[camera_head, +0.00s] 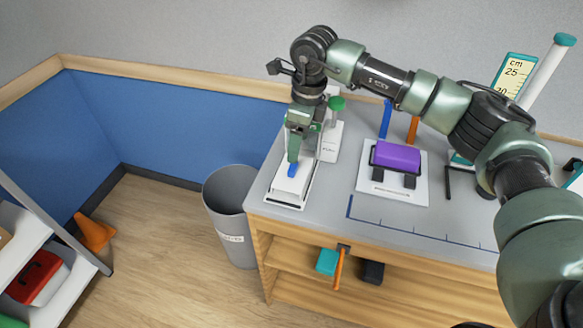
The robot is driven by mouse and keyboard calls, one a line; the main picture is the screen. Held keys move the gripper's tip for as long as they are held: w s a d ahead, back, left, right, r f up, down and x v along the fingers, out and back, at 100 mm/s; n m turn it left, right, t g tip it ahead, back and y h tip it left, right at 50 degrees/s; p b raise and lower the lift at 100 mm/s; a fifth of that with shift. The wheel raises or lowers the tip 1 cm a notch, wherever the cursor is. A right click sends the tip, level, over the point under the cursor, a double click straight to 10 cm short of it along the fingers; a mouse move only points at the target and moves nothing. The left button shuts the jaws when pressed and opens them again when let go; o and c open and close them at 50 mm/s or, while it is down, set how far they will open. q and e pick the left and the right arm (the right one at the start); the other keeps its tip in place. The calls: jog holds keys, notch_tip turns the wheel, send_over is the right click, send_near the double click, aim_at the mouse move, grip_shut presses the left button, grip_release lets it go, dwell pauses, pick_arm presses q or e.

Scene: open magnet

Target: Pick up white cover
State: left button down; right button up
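A white block (286,190), which looks like the white cover, lies in a white, dark-edged holder (306,196) at the left end of the grey table. My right gripper (293,163) comes in from the right and points down over the block. Its green fingers reach to a small blue part (292,171) at the top of the block. The fingers overlap in this view, so their gap and any contact are hidden. My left gripper is not in view.
Right of the holder, a purple block (397,156) sits on a white stand (420,190). A green-knobbed white post (337,104) stands close behind the gripper. A grey bin (228,205) is beside the table's left edge. The table's front middle (400,222) is mostly clear.

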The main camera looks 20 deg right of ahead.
aim_at(293, 166)
jog(key=f+p, duration=0.1)
jog(key=f, duration=0.1)
jog(key=f+p, duration=0.1)
jog(key=f, duration=0.1)
jog(key=a+f+p, duration=0.1)
jog(key=f, duration=0.1)
jog(key=shift+f, duration=0.6)
jog(key=shift+w, duration=0.1)
jog(key=c, duration=1.4)
jog(key=shift+r, duration=0.1)
